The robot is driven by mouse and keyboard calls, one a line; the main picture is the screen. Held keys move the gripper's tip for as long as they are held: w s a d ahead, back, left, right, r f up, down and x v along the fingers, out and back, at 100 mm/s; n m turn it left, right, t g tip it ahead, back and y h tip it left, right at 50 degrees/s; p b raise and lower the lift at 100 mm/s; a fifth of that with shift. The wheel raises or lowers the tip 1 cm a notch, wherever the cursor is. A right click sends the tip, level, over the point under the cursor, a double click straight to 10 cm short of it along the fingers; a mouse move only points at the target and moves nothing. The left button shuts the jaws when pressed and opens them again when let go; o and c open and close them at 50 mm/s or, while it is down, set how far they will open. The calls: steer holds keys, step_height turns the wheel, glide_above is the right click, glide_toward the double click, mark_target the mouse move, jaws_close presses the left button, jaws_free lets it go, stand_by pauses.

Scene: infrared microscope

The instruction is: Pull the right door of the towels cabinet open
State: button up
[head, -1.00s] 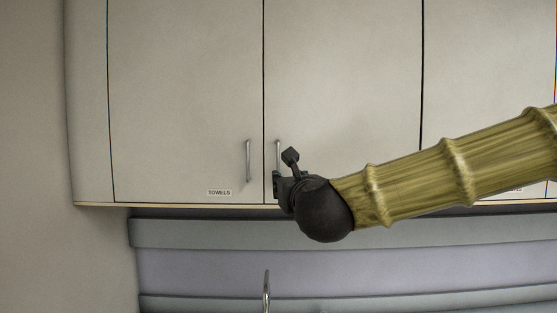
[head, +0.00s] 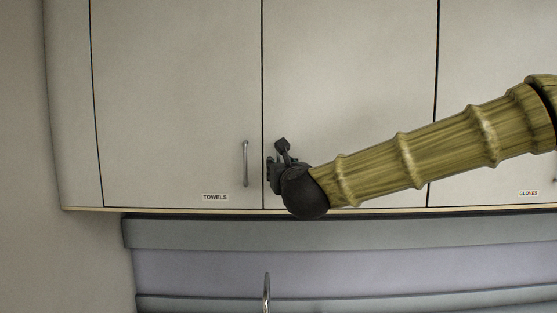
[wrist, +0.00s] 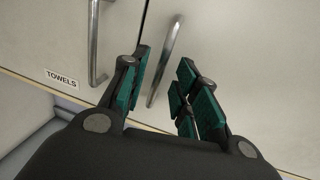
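The right door (head: 350,80) of the towels cabinet is flush and shut beside the left door (head: 175,90), which carries the TOWELS label (head: 215,197). My gripper (head: 279,165) is at the lower left corner of the right door and hides its handle in the head view. In the wrist view the right door's curved metal handle (wrist: 165,60) shows between the fingertips of my open gripper (wrist: 163,75). I see gaps on both sides of the handle, so the fingers are not shut on it.
The left door's handle (head: 245,163) is close to the left of my gripper. A cabinet door labelled GLOVES (head: 500,100) is at the right. A tap (head: 266,290) stands below.

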steer(key=shift+w+a+p, duration=0.25)
steer(key=shift+w+p, duration=0.15)
steer(key=shift+w, duration=0.8)
steer(key=shift+s, duration=0.1)
jaws_close()
